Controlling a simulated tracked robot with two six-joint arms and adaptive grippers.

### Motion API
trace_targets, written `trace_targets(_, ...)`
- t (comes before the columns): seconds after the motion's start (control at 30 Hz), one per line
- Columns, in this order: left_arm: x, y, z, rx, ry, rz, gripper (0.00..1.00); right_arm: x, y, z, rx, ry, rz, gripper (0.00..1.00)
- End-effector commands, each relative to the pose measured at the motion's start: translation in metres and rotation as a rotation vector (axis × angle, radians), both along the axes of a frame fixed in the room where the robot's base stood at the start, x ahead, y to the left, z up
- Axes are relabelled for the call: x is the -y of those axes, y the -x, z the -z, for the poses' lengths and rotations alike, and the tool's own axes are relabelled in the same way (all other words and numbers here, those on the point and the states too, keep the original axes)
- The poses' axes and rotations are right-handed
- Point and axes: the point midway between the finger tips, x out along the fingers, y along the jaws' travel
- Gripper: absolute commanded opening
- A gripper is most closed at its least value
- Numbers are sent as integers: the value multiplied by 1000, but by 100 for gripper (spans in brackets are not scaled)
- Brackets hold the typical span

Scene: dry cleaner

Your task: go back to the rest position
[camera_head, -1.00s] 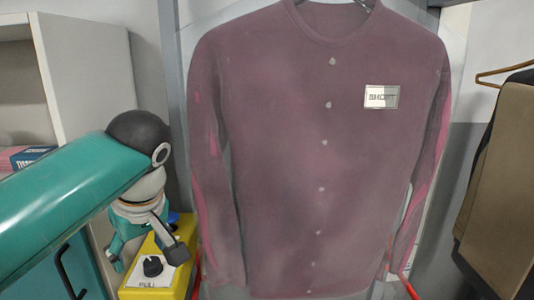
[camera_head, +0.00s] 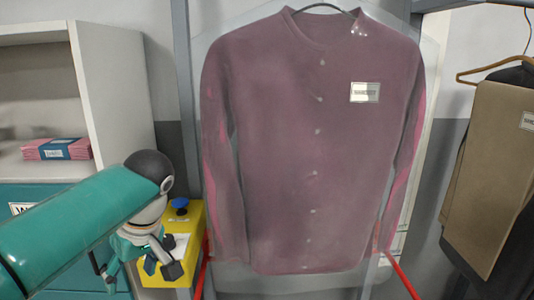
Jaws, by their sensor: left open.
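My left gripper (camera_head: 160,262) is open, at the end of my teal left arm, which comes in from the left. Its dark fingers point down in front of the yellow control box (camera_head: 190,218). Nothing shows between the fingers. The box has a blue knob (camera_head: 180,205) on top and a white label, partly hidden by the gripper. My right gripper is out of view.
A mauve shirt (camera_head: 285,170) in a clear cover hangs in the middle, with a white tag (camera_head: 364,92). Brown trousers (camera_head: 487,165) hang at the right. A white shelf (camera_head: 112,90) holds a pink folded bundle (camera_head: 55,148). Red bars (camera_head: 402,275) show low down.

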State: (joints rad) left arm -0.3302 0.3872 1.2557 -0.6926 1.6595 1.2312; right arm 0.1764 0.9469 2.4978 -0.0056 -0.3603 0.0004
Motion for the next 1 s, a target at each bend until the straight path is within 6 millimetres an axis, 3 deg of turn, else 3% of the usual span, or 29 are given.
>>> trace_targets(0.27,-12,12,105,-257,1,-9,67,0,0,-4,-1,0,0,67)
trace_targets(0.37,-11,24,163,-365,47,26,67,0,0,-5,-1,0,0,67)
trace_targets(0.5,3,62,262,-515,193,120,67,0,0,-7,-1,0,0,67)
trace_targets(0.57,14,85,301,-561,278,165,67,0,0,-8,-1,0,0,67)
trace_targets(0.7,51,150,378,-614,506,262,67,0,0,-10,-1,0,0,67)
trace_targets(0.8,83,196,414,-582,660,326,67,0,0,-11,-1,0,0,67)
trace_targets(0.9,109,228,435,-501,758,388,67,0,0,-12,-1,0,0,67)
trace_targets(1.0,127,243,445,-386,788,468,67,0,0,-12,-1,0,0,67)
